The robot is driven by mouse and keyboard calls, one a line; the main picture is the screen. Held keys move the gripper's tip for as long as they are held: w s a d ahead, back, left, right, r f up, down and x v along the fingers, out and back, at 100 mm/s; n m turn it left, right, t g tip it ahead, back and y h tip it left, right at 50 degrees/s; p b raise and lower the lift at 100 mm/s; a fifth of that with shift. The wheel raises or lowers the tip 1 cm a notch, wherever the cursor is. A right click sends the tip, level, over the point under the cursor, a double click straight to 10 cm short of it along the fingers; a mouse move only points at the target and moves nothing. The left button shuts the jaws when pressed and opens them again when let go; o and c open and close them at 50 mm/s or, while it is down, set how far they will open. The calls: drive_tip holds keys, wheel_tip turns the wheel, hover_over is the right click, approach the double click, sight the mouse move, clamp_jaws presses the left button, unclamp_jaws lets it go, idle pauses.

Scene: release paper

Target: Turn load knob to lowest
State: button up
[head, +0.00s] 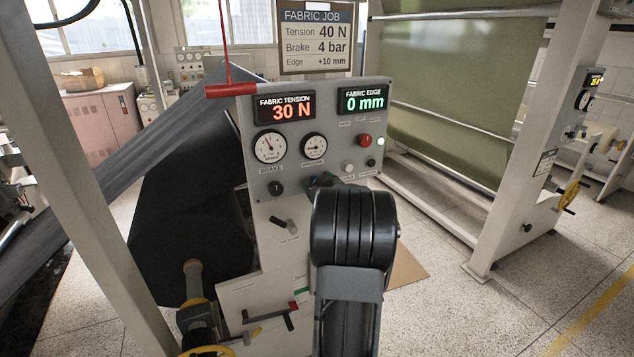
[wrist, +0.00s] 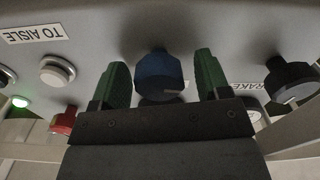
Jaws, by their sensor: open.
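A dark blue knob (wrist: 158,72) on the grey panel shows in the wrist view, with a pale mark on it. My gripper (wrist: 160,64) is open, its two green fingers on either side of the knob with gaps between. In the head view my own wrist hides most of the gripper (head: 321,181) in front of the panel's lower middle. A black knob (head: 276,188) sits to its left, and also shows in the wrist view (wrist: 290,80) beside an upside-down BRAKE label. I cannot read a load label at either knob.
A job sign (head: 319,37) lists 40 N and 4 bar. A red button (head: 365,140), green light (head: 381,141) and white buttons (head: 348,166) sit near the gripper.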

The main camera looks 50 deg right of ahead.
drive_tip(key=c, duration=0.9)
drive_tip(key=shift+c, duration=0.2)
drive_tip(key=shift+f+b, duration=0.1)
drive_tip(key=shift+b, duration=0.25)
drive_tip(key=shift+f+n+b, duration=0.15)
drive_tip(key=shift+n+b, duration=0.45)
drive_tip(key=shift+b, duration=0.25)
drive_tip(key=n+b, duration=0.3)
drive_tip(key=b, duration=0.1)
drive_tip(key=shift+f+b, duration=0.1)
drive_tip(key=shift+b, duration=0.2)
drive_tip(key=n+b, duration=0.3)
drive_tip(key=shift+a+n, duration=0.1)
drive_tip(key=shift+n, duration=0.3)
drive_tip(key=shift+n+b, duration=1.15)
drive_tip(key=shift+n, duration=0.05)
drive_tip(key=shift+r+n, duration=0.25)
drive_tip(key=shift+n, duration=0.05)
